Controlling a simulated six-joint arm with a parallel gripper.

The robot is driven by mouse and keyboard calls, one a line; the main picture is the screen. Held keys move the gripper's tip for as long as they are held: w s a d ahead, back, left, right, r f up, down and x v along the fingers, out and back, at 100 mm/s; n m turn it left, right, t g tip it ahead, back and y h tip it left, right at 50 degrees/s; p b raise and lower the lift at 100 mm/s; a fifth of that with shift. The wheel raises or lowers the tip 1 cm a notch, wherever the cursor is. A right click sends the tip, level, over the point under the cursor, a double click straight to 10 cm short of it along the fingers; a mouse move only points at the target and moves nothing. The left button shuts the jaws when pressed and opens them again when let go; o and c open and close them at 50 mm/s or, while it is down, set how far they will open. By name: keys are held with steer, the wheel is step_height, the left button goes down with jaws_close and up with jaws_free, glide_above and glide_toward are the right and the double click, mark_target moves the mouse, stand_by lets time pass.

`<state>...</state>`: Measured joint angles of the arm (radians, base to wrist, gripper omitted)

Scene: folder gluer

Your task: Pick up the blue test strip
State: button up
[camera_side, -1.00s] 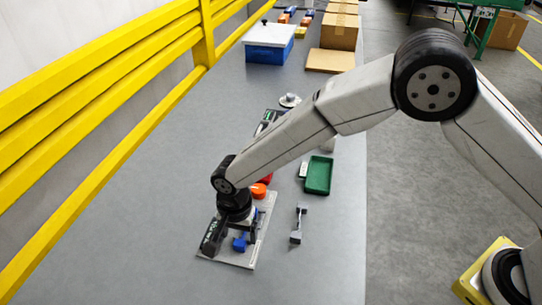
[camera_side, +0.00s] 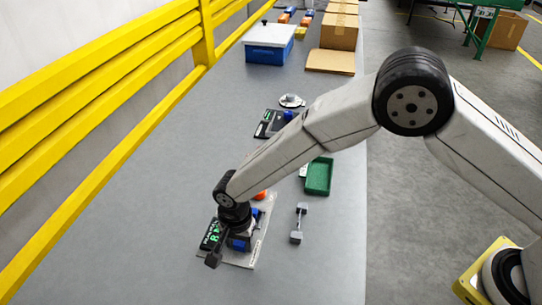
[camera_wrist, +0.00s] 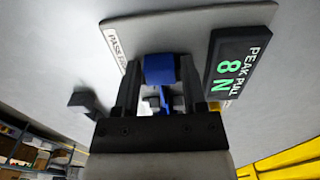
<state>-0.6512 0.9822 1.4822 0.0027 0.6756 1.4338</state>
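My gripper (camera_wrist: 161,82) is over a small fixture plate (camera_wrist: 200,22), its two dark fingers spread either side of a blue block (camera_wrist: 159,69). A thin upright blue piece (camera_wrist: 167,97) stands between the fingers, nearer the palm. I cannot tell which of these blue parts is the test strip. The fingers look open, with narrow gaps beside the block. A black display (camera_wrist: 238,66) reads "PEAK PULL 8 N" beside the right finger. In the side view, my gripper (camera_side: 232,247) is low over the plate (camera_side: 262,232) and hides much of the blue.
A grey dumbbell-shaped part (camera_side: 299,223) and a green tray (camera_side: 319,176) lie right of the plate. A black device (camera_side: 268,124) and a round pale item (camera_side: 291,101) lie farther back. A yellow rail (camera_side: 110,150) runs along the left. The front table is clear.

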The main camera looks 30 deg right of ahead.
mark_target(239, 243)
jaws_close()
steer(key=shift+r, duration=0.15)
steer(key=shift+r, duration=1.5)
steer(key=s+d+r, duration=0.7)
steer(key=s+r, duration=0.2)
steer(key=s, duration=0.3)
steer(key=shift+d+r, duration=0.15)
steer(key=shift+r, duration=0.15)
steer(key=shift+w, duration=0.15)
